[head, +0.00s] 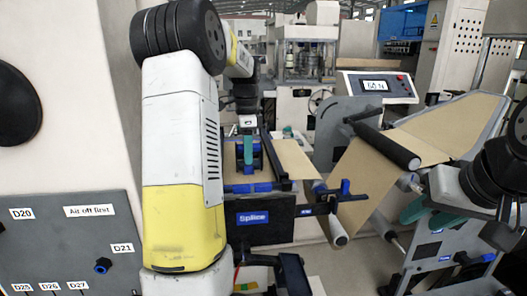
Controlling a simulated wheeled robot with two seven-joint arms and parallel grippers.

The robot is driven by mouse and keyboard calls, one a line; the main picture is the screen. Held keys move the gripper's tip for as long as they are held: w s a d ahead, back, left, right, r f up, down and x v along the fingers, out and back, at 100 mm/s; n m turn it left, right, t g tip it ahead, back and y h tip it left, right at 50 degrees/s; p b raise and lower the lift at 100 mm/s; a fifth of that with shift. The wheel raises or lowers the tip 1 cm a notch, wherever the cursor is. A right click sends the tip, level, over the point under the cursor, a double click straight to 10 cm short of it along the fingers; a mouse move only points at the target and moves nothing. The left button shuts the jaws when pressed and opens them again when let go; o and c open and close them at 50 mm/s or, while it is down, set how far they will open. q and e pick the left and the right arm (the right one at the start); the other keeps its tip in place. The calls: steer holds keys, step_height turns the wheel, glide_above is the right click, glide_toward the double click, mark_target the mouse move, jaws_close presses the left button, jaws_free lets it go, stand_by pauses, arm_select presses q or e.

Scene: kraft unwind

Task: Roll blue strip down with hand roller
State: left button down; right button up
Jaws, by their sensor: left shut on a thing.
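My left gripper (247,126) points down over the splice table and is shut on the teal handle of the hand roller (248,148). Blue parts show around the lower end of the handle, just above the table. I cannot tell which of them is the blue strip, or whether the roller touches it. The splice table (268,232) has a dark front with a blue "Splice" label. Brown kraft web (296,160) lies over its right part. My white and yellow left arm hides the table's left side.
A kraft web (365,180) runs over a black roller (386,144) to the right. A blue bracket and a pale roller (338,232) stick out at the table's right. A control panel (376,87) stands behind. A grey panel (70,245) with labels is at left.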

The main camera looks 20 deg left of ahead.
arm_select(q)
steer(key=shift+r, duration=3.55)
